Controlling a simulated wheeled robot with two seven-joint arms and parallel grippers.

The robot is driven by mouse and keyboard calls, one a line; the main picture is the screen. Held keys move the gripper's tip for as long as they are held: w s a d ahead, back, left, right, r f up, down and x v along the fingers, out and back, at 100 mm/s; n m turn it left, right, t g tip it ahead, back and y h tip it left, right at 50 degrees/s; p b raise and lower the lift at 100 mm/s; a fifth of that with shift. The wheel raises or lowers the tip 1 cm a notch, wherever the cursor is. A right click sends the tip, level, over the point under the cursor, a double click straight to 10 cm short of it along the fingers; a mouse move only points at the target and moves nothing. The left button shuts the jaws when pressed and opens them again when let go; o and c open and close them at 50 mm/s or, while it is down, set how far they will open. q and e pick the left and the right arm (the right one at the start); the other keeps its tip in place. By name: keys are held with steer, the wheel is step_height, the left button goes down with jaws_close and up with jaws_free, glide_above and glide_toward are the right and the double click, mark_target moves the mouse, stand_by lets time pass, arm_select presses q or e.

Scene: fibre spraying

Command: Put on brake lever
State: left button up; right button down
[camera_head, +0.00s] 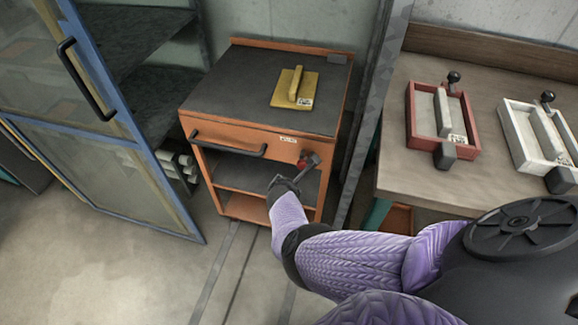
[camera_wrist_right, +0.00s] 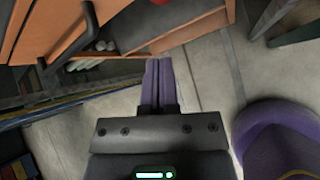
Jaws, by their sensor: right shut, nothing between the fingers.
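The brake lever (camera_head: 312,161) is a grey handle with a red part beside it, on the right front of the orange cart (camera_head: 285,144), just below the top. My right gripper (camera_head: 282,181) is in front of the cart, below and left of the lever in the head view, and appears apart from it. In the right wrist view my right gripper (camera_wrist_right: 158,84) has its two purple fingers together with nothing between them. I cannot make out the lever clearly in that view. My left gripper is in neither view.
A yellow block with a handle (camera_head: 294,88) lies on the cart top. A dark drawer handle (camera_head: 228,144) juts from the cart front. A blue-framed cabinet door (camera_head: 105,150) stands open at left. A table (camera_head: 420,182) at right holds red and white trays. Floor in front is clear.

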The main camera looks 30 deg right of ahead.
arm_select(q)
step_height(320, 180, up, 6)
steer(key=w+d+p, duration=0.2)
steer(key=p, duration=0.2)
arm_select(e)
steer(key=r+v, duration=0.1)
steer(key=v, duration=0.5)
steer(key=shift+w+d, duration=0.3)
steer(key=shift+d, duration=0.1)
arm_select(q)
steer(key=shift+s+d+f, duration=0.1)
arm_select(e)
steer(key=shift+f, duration=0.1)
